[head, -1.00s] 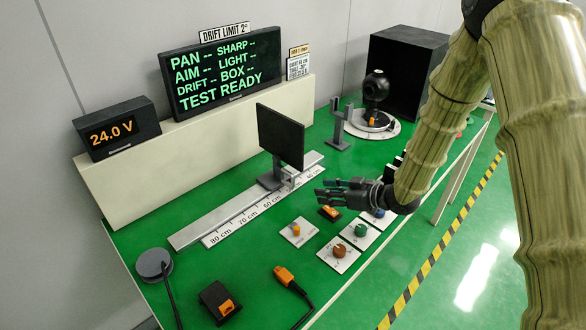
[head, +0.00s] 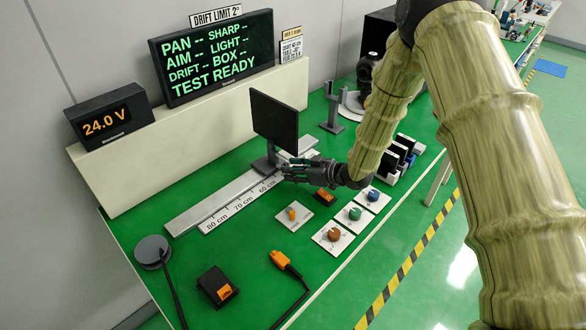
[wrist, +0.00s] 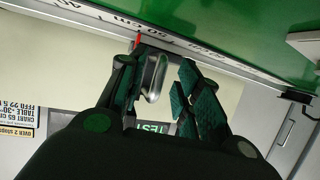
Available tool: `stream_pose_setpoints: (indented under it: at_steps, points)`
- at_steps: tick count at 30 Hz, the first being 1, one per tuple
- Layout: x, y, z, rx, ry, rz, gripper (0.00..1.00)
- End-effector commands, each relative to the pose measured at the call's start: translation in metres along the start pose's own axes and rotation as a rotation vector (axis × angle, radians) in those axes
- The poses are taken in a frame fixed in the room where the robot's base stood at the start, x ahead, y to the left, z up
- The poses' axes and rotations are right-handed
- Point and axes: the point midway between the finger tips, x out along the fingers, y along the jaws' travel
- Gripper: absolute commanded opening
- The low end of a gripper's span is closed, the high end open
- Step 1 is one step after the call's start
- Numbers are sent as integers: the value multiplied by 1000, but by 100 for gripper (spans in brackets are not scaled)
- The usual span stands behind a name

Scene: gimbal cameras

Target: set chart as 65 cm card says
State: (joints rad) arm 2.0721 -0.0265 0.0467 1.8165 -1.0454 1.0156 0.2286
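The chart is a dark upright panel (head: 274,121) on a grey stand, mounted on a long rail with a cm scale (head: 224,203). Its foot stands beyond the 60 cm mark, away from 70 and 80 cm. My gripper (head: 287,172) is at the rail beside the chart's foot. In the wrist view my gripper (wrist: 165,85) is open, with a silver handle (wrist: 153,73) between its fingers; contact is unclear. A red pointer (wrist: 137,40) lies close to the scale. The card (head: 291,48) stands behind; its wrist-view text (wrist: 22,118) reads "CHART 65 C…", partly cut off.
The screen (head: 213,57) reads TEST READY, with dashes. Knob plates (head: 333,235) and an orange-buttoned box (head: 217,285) lie in front of the rail. An orange connector (head: 280,260) has a cable. Several dark blocks (head: 397,155) stand at right.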

Motion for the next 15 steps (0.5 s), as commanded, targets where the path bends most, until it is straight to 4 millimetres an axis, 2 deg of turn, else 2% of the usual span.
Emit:
stream_pose_setpoints:
  at_steps: [11, 15]
  points:
    - [5, 2, 2, 2, -2, 0, 34]
    - [5, 2, 2, 2, -1, 1, 8]
